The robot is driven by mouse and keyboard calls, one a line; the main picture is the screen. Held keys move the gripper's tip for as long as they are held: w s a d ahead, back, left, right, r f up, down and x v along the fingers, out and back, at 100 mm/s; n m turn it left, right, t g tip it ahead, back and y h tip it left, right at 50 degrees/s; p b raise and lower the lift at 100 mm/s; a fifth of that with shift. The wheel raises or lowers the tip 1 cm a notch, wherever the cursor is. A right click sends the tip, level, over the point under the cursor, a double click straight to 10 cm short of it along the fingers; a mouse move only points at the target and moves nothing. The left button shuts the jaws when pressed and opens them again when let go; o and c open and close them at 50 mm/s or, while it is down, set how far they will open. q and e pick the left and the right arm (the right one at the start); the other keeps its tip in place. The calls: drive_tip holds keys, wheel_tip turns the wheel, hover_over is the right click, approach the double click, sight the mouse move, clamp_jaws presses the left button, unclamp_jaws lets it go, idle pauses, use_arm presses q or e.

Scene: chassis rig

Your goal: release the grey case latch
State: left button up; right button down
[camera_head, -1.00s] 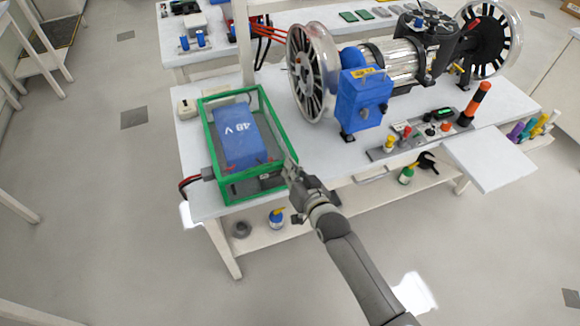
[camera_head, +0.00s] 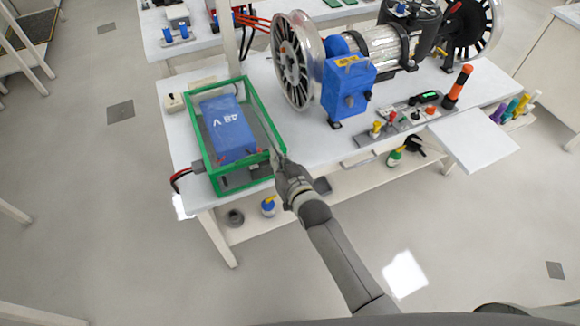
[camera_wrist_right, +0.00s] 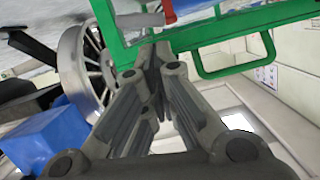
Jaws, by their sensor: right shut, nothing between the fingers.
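The green-framed case (camera_head: 194,131) stands at the left end of the white table and holds a blue block marked 48 V (camera_head: 228,128). My right gripper (camera_head: 277,158) is at the case's front right corner, its fingers shut with nothing between them. In the right wrist view its fingertips (camera_wrist_right: 158,52) point up at the green frame (camera_wrist_right: 205,32). A small grey piece (camera_wrist_right: 143,18) beside a red part shows just beyond the tips; I cannot tell if it is the latch or if the tips touch it. The gripper partly hides that corner in the head view. My left gripper is not in view.
A spoked wheel (camera_head: 298,62) and a blue box (camera_head: 347,87) of the chassis rig stand to the right of the case. A control panel (camera_head: 405,117) lies further right. A lower shelf (camera_head: 330,190) holds bottles. The floor in front is clear.

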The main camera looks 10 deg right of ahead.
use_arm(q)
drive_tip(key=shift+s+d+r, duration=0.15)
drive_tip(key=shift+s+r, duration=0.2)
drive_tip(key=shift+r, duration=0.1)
use_arm(e)
drive_tip(key=s+d+r, duration=0.4)
drive_tip(key=s+r, duration=0.1)
drive_tip(key=s, duration=0.4)
drive_tip(key=shift+d, duration=0.2)
